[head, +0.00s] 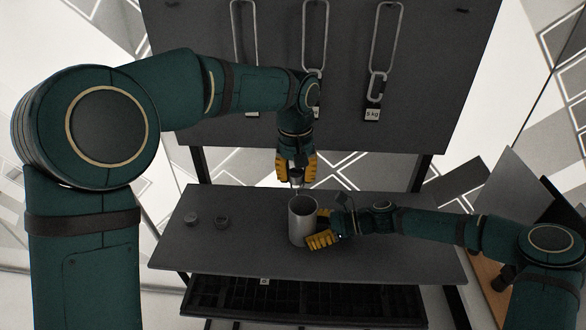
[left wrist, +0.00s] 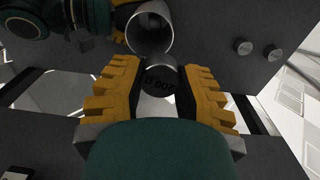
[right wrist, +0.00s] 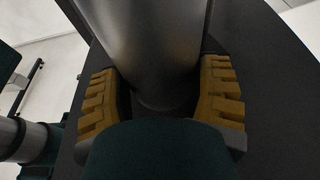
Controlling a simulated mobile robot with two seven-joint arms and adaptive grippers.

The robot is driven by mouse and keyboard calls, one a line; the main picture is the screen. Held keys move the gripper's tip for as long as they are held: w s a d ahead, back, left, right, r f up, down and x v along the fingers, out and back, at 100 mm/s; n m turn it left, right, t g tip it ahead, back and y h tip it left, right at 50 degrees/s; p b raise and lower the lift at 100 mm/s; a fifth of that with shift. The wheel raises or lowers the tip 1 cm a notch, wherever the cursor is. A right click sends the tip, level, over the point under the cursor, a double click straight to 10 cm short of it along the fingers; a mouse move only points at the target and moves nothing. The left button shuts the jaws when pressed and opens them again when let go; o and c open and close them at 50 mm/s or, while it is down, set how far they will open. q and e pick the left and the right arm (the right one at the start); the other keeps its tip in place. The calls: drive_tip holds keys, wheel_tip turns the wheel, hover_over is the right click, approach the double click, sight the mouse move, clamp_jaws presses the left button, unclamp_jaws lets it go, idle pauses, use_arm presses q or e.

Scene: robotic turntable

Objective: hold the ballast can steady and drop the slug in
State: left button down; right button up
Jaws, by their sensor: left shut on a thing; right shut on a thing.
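The ballast can (head: 302,226) is a grey open-topped cylinder standing upright on the dark table. My right gripper (head: 320,230) is shut on it low on its right side; in the right wrist view the can (right wrist: 150,50) stands between the yellow fingers. My left gripper (head: 296,168) points down, shut on the slug (left wrist: 160,80), a short dark cylinder with lettering on its face. The slug is held above the table, near the can's mouth. In the left wrist view the can's open mouth (left wrist: 149,30) is beside the slug, not directly under it. The can's inside looks empty.
Two small dark round pieces (head: 191,221) (head: 222,222) lie on the left of the table (head: 400,255). Several weights with long loops hang on the dark back panel (head: 430,60). A dark gridded tray (head: 350,300) is below the table. The table's right front is clear.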

use_arm(q)
drive_tip(key=shift+f, duration=1.8)
use_arm(e)
drive_tip(key=shift+f, duration=0.1)
use_arm(q)
drive_tip(key=c, duration=0.7)
unclamp_jaws()
use_arm(e)
drive_tip(key=shift+c, duration=0.2)
use_arm(q)
wheel_tip(320, 180, up, 12)
drive_tip(key=shift+a, duration=0.1)
use_arm(e)
drive_tip(key=shift+c, duration=1.2)
